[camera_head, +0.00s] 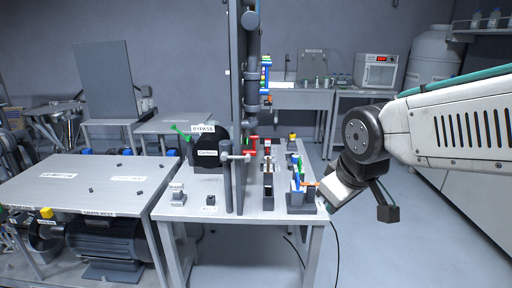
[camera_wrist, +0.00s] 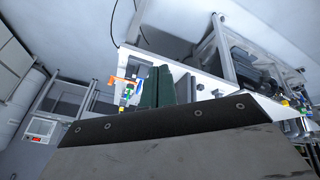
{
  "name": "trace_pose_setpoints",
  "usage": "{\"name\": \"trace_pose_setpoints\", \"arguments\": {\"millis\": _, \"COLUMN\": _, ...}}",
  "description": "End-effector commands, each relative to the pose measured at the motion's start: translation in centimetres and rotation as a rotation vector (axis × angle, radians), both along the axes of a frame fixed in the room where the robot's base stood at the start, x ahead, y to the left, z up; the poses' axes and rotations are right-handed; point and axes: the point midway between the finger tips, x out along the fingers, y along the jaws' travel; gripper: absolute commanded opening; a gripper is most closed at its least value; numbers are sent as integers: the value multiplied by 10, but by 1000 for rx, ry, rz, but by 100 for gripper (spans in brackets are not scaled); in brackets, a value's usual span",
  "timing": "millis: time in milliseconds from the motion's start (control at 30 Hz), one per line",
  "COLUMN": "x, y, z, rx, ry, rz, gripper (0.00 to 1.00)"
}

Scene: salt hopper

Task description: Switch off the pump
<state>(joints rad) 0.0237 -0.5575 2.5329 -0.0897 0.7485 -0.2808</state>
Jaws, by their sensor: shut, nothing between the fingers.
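A dark motor-like unit (camera_head: 105,240), perhaps the pump, sits under the left table. I cannot tell which control is the pump switch; most labels are too small to read. A small dark stand with a blue part (camera_head: 296,184) stands at the right front of the middle bench. An orange lever (camera_head: 311,184) sticks out from it to the right. My gripper (camera_head: 326,190) is just right of this lever; I cannot tell whether they touch. In the wrist view my gripper's dark fingers (camera_wrist: 158,72) are together and empty, with an orange part (camera_wrist: 122,81) to their left.
The middle bench (camera_head: 190,208) carries a dark upright post (camera_head: 237,110), a black round unit labelled BYPASS (camera_head: 207,150), a red valve (camera_head: 252,147) and several small fixtures. A left table (camera_head: 85,185) adjoins it. Open floor (camera_head: 385,240) lies to the right.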

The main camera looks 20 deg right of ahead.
Motion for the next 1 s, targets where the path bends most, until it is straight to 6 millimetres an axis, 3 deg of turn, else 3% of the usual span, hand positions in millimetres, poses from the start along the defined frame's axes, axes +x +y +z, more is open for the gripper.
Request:
{"name": "trace_pose_setpoints", "arguments": {"millis": 33, "x": 30, "y": -4, "z": -6, "rx": -49, "ry": -58, "rz": 77, "gripper": 0}}
{"name": "trace_pose_setpoints", "arguments": {"millis": 200, "x": 127, "y": -9, "z": -13, "rx": -255, "ry": -322, "rz": 379, "gripper": 0}}
{"name": "trace_pose_setpoints", "arguments": {"millis": 400, "x": 214, "y": 2, "z": -20, "rx": -528, "ry": -632, "rz": 704, "gripper": 0}}
{"name": "trace_pose_setpoints", "arguments": {"millis": 500, "x": 242, "y": 12, "z": -22, "rx": -659, "ry": -783, "rz": 828, "gripper": 0}}
{"name": "trace_pose_setpoints", "arguments": {"millis": 700, "x": 265, "y": 28, "z": -25, "rx": -856, "ry": -1013, "rz": 959, "gripper": 0}}
{"name": "trace_pose_setpoints", "arguments": {"millis": 1000, "x": 269, "y": 34, "z": -23, "rx": -941, "ry": -1112, "rz": 990, "gripper": 0}}
